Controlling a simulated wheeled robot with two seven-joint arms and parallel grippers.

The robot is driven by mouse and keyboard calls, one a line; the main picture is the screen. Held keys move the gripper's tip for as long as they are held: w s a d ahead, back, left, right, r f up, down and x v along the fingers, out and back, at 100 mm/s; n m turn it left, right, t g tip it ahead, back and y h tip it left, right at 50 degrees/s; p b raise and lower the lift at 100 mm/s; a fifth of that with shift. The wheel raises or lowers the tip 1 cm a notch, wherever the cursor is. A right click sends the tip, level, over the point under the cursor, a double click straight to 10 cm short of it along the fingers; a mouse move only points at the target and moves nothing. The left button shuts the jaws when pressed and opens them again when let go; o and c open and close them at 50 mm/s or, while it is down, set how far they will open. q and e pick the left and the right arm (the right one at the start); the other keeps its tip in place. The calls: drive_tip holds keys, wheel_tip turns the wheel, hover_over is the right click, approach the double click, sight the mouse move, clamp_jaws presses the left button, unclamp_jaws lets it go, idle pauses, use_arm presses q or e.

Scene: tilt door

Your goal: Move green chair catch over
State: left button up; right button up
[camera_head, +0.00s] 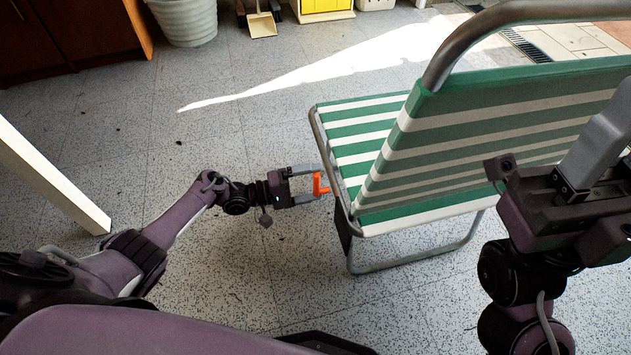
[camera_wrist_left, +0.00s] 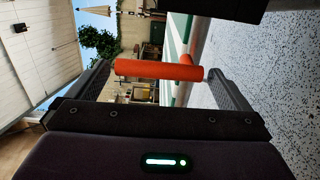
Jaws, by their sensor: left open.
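The green-and-white striped folding chair (camera_head: 480,135) stands on the right in the head view, with a grey tube frame. An orange catch (camera_head: 320,186) is at the left side of its seat. My left gripper (camera_head: 305,186) is open at the catch, with its fingers on either side of it. In the left wrist view the orange catch (camera_wrist_left: 160,70) lies across the gap between the two fingers; whether they touch it I cannot tell. My right gripper (camera_head: 600,140) is at the right by the chair's backrest, partly cut off by the picture's edge. Its fingertips' opening is unclear.
A white post or table leg (camera_head: 60,180) leans in at the left. A grey bucket (camera_head: 187,20), a dustpan (camera_head: 262,24) and a yellow box (camera_head: 322,8) stand at the back.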

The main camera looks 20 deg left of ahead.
use_arm(q)
drive_tip(key=v, duration=0.6)
drive_tip(key=shift+a, duration=0.15)
drive_tip(key=shift+s, duration=0.1)
drive_tip(key=shift+s, duration=0.1)
